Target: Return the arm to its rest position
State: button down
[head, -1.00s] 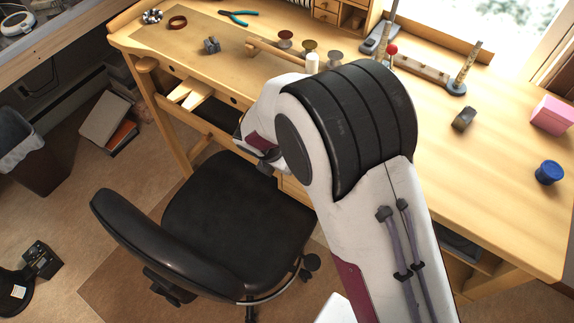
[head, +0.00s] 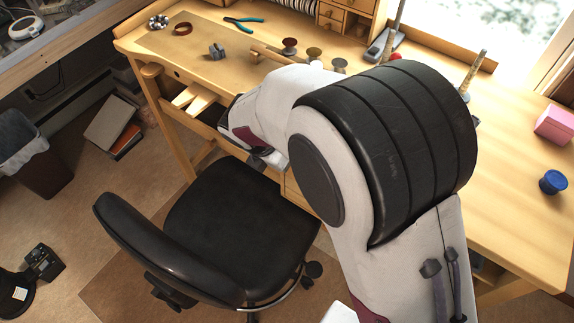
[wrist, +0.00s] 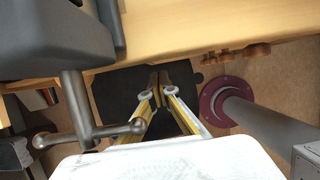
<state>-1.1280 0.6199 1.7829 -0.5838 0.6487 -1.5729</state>
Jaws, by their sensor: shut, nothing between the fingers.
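My arm, white with black bands, rises over the front edge of the wooden workbench (head: 510,215) in the head view. Its fingertips cannot be made out there. In the wrist view my gripper (wrist: 159,80) shows yellow fingers with tips together, shut and empty. It points down past the bench edge, over the black chair seat (wrist: 118,98).
A black office chair (head: 235,215) stands close to the bench front. In the wrist view a grey vise (wrist: 60,40) with a T-handle is near on the left. A pink box (head: 553,125) and a blue round item (head: 552,182) lie at the bench's right.

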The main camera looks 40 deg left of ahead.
jog(key=shift+d+f, duration=0.1)
jog(key=shift+d, duration=0.05)
dwell(0.3)
jog(key=s+d+r+m+g+y, duration=0.1)
jog(key=d+r+m, duration=0.2)
jog(key=r+m, duration=0.4)
jog(key=w+d+r+m, duration=0.2)
jog(key=d+r+m, duration=0.4)
jog(key=d, duration=0.6)
jog(key=w+d+r+m, duration=0.3)
jog(key=d+r+m, duration=0.35)
jog(key=d, duration=0.45)
jog(key=s+d+r+m+t, duration=0.1)
jog(key=s+d+m, duration=0.5)
jog(key=d+m, duration=0.2)
jog(key=s+d+r+m+t+h, duration=0.1)
jog(key=s+d+r+m, duration=0.1)
jog(key=s+d+m, duration=0.5)
jog(key=d+m, duration=0.1)
jog(key=d, duration=0.4)
jog(key=shift+s+d+r+m, duration=0.15)
jog(key=shift+s+r+m, duration=0.15)
jog(key=shift+m, duration=0.05)
